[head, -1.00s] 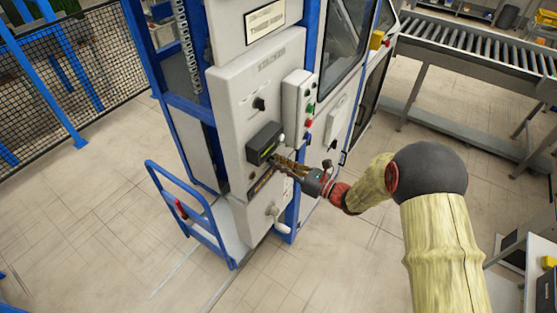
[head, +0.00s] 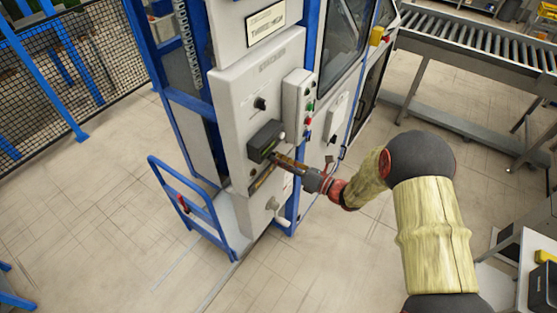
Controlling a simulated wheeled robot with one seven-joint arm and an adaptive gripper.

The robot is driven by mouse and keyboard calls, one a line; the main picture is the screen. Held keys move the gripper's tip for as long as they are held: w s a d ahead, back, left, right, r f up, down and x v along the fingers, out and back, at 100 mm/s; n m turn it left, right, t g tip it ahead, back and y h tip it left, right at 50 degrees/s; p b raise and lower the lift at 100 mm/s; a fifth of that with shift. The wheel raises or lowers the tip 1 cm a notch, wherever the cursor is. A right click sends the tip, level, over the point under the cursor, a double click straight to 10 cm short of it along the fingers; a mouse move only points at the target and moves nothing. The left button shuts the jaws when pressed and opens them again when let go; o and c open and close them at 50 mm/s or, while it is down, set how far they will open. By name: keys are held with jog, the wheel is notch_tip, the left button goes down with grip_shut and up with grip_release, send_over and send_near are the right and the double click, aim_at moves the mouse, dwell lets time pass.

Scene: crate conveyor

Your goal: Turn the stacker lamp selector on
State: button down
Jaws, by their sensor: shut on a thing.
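The stacker panel (head: 233,112) is a light grey cabinet front on a blue frame. My gripper (head: 274,158) reaches in from the right, its fingers against the panel just below a dark box (head: 265,141). The fingers are shut on a small part there, which I take to be the lamp selector. The fingers hide it, so its shape and its on or off position cannot be read. A black rotary knob (head: 260,103) sits higher on the same panel, apart from my gripper.
A narrow button box (head: 298,95) with green and red buttons stands right of the panel. A white crank handle (head: 280,216) is below my gripper. A blue cart (head: 183,190) stands at lower left. A roller conveyor (head: 480,50) is at the back right.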

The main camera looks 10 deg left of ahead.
jog(key=c, duration=1.9)
grip_release()
jog(key=v, duration=1.2)
